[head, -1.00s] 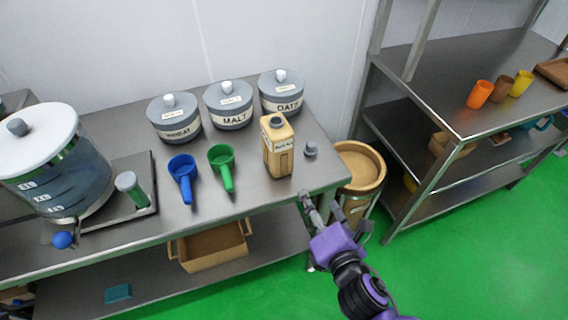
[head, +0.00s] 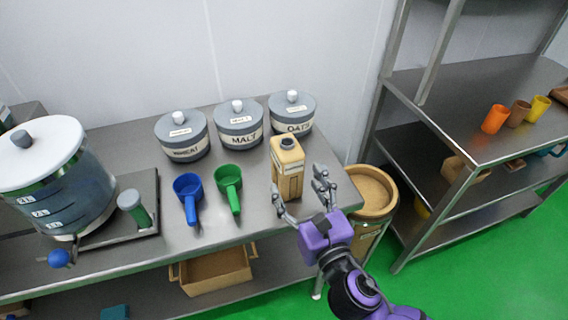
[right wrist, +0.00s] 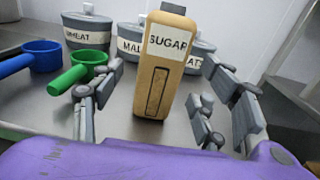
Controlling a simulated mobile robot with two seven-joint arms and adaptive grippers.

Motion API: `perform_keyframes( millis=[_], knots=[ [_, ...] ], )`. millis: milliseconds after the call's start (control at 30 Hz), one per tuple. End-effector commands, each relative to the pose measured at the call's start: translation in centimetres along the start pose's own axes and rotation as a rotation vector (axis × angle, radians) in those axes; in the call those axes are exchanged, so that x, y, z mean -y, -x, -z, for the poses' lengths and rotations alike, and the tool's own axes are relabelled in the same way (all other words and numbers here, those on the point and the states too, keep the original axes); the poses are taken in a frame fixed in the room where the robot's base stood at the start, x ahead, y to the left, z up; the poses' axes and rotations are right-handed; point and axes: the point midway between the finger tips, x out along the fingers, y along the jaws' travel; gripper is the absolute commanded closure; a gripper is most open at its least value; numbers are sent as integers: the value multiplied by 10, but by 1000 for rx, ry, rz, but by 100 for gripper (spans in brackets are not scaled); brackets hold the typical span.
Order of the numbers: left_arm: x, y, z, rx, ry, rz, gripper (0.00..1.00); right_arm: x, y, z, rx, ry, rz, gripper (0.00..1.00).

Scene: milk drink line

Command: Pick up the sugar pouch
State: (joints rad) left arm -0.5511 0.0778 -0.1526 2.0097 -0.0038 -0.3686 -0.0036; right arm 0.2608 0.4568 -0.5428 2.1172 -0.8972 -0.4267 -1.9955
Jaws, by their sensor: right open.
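The sugar pouch (head: 288,170) is a tan, box-like pack with a dark grey cap, standing upright near the right front of the steel table. In the right wrist view the sugar pouch (right wrist: 158,82) shows a white SUGAR label and stands between the fingers. My right gripper (head: 300,196) is open just in front of the pouch. In the right wrist view my right gripper (right wrist: 150,108) has one finger on each side of it, with gaps showing. My left gripper is not in view.
The grey lidded jars WHEAT (head: 183,136), MALT (head: 239,125) and OATS (head: 292,112) stand behind. A blue scoop (head: 188,191) and a green scoop (head: 229,182) lie to the left. A round bin (head: 372,195) stands right of the steel table (head: 150,268).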

Motion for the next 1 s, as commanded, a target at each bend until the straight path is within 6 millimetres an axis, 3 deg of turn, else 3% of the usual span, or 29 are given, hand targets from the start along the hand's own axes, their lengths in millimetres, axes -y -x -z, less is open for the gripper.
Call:
perform_keyframes(
  millis=[500, 833, 1000],
  knots=[
    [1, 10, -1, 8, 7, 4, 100, 1, -67, -6, 1, -2, 1, 33],
    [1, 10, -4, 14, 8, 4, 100, 1, -73, -5, 0, -3, 1, 33],
    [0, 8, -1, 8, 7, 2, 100, 1, -73, -5, 0, -3, 1, 55]
  ],
)
